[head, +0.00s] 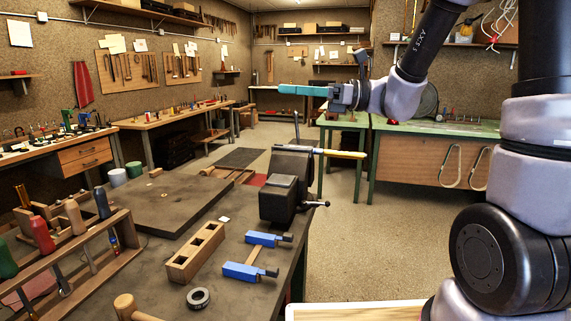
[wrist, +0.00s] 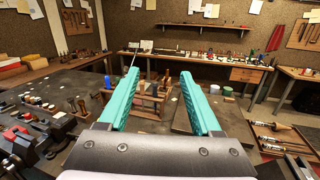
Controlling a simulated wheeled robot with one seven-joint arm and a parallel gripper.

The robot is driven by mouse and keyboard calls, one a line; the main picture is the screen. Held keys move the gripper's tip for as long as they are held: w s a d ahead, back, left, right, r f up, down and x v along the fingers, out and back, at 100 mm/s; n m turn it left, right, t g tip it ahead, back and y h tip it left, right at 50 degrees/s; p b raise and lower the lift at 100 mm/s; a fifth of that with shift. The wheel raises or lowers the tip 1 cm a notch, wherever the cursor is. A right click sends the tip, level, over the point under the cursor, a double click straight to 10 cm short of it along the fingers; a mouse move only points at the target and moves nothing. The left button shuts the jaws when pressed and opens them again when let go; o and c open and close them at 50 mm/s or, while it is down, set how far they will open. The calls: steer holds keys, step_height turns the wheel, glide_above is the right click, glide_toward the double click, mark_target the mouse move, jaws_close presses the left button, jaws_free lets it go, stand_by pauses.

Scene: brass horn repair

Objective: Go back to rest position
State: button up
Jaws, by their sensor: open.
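My gripper (head: 303,90) has teal fingers and is held up in the air, well above the workbench, pointing left in the head view. In the wrist view my gripper (wrist: 160,80) shows two teal fingers spread apart with nothing between them. My arm comes in from the right side of the head view. The gripper touches nothing.
Below stands a dark workbench (head: 150,245) with a vise (head: 290,185), a wooden block with holes (head: 196,252), blue clamps (head: 262,255) and a tool rack (head: 75,250). A green-topped bench (head: 440,127) stands behind my arm. The floor (head: 365,255) right of the workbench is clear.

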steer(key=s+d+f+n+h, duration=0.5)
steer(key=s+d+n+h, duration=0.5)
steer(key=d+r+n+t+h, duration=0.3)
steer(key=d+t+h, duration=0.3)
steer(key=d, duration=0.7)
steer(key=shift+w+d+n+t+h, duration=0.15)
steer(key=shift+w+n+t+h, duration=0.25)
steer(key=shift+n+t, duration=0.3)
